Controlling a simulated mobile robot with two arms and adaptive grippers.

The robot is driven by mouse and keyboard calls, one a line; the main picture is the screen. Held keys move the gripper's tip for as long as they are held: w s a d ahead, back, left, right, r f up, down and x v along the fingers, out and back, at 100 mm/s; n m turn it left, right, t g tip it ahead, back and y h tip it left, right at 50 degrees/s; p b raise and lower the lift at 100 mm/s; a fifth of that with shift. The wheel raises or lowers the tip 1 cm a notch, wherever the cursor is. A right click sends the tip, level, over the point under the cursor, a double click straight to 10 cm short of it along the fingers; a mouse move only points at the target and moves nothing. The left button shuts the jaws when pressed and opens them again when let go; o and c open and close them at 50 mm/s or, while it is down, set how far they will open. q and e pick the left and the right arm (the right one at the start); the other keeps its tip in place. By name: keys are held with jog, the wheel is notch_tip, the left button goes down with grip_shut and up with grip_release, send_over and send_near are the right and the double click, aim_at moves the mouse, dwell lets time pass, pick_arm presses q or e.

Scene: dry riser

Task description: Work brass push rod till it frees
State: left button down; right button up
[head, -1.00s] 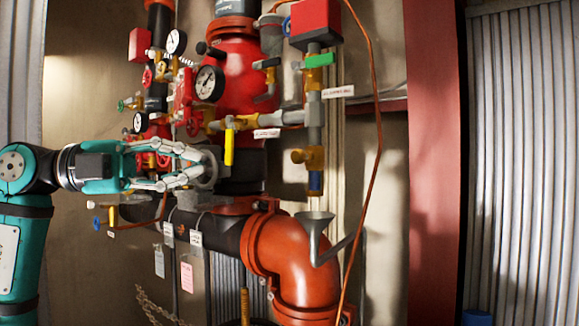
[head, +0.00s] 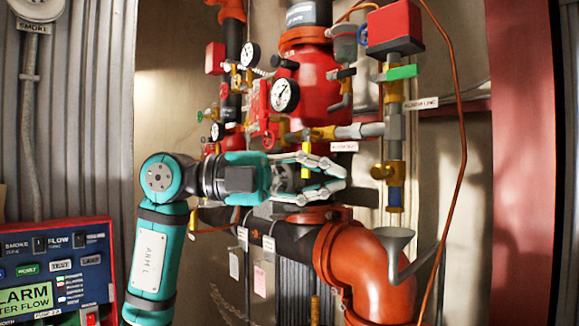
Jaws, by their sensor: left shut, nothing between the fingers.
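A brass fitting (head: 390,173) hangs on the vertical drain pipe at the right, above the grey funnel (head: 394,240). A short stub sticks out on its left side. I cannot tell whether this stub is the push rod. My left gripper (head: 342,179) comes in from the left, in front of the red riser. Its pale fingers are shut on nothing, and their tips point right, short of the brass fitting and apart from it in the picture. My right gripper is out of view.
A large orange elbow (head: 365,270) lies below the gripper. Gauges (head: 285,95) and small valves crowd above it. A copper line (head: 463,150) runs down at the right. A red alarm panel (head: 60,268) stands at lower left. Bare wall (head: 467,200) lies right of the drain pipe.

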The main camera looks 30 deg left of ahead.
aim_at(378, 172)
pick_arm(q)
jog(key=shift+w+d+p, duration=0.3)
jog(key=shift+w+d, duration=0.2)
jog(key=shift+w, duration=0.25)
jog(key=shift+w+d+p, duration=0.35)
jog(key=shift+w+d, duration=0.1)
jog(key=shift+w, duration=0.35)
jog(key=shift+w+d+p, duration=0.3)
jog(key=shift+w+d, duration=0.2)
jog(key=shift+w, duration=0.25)
jog(key=shift+s, duration=0.1)
jog(key=shift+w+d+p, duration=0.3)
jog(key=shift+w+p, duration=0.25)
jog(key=shift+w, duration=0.4)
